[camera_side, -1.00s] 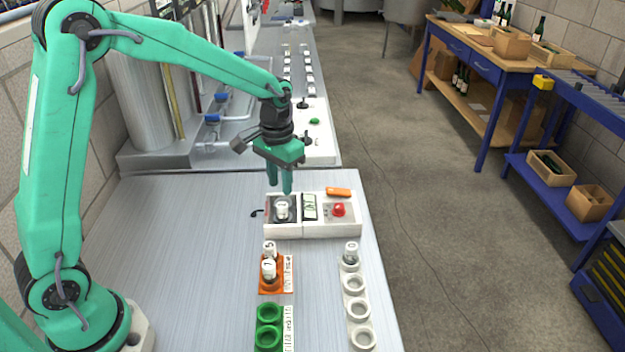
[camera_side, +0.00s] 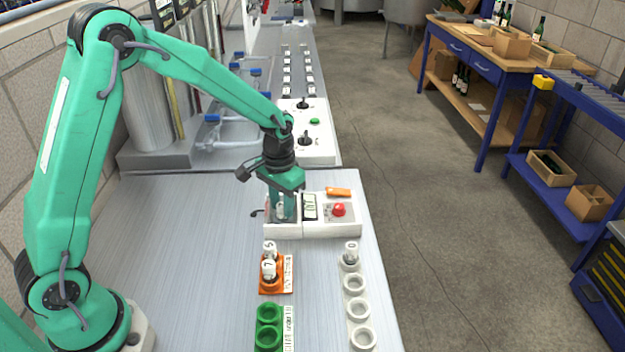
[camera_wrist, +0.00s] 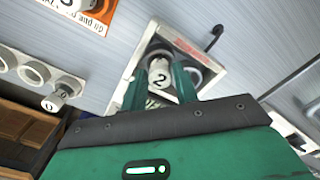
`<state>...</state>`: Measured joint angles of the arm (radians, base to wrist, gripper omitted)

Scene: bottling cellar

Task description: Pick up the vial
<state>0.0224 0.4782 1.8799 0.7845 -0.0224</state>
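A white-capped vial marked 2 (camera_wrist: 159,76) stands in the dark recess of a white instrument (camera_side: 283,230). In the side view the vial (camera_side: 281,211) is mostly covered by my fingers. My gripper (camera_wrist: 161,80) is lowered over the recess, with one green finger on each side of the vial. The fingers look open, with small gaps beside the cap. In the side view my gripper (camera_side: 283,215) points straight down into the recess.
An orange rack (camera_side: 275,287) holds vials marked 5 and 7. A white rack (camera_side: 355,285) holds a vial marked 0 at its far end. A green rack (camera_side: 268,325) is empty. The instrument has a display and red button (camera_side: 338,209). The bench is clear at left.

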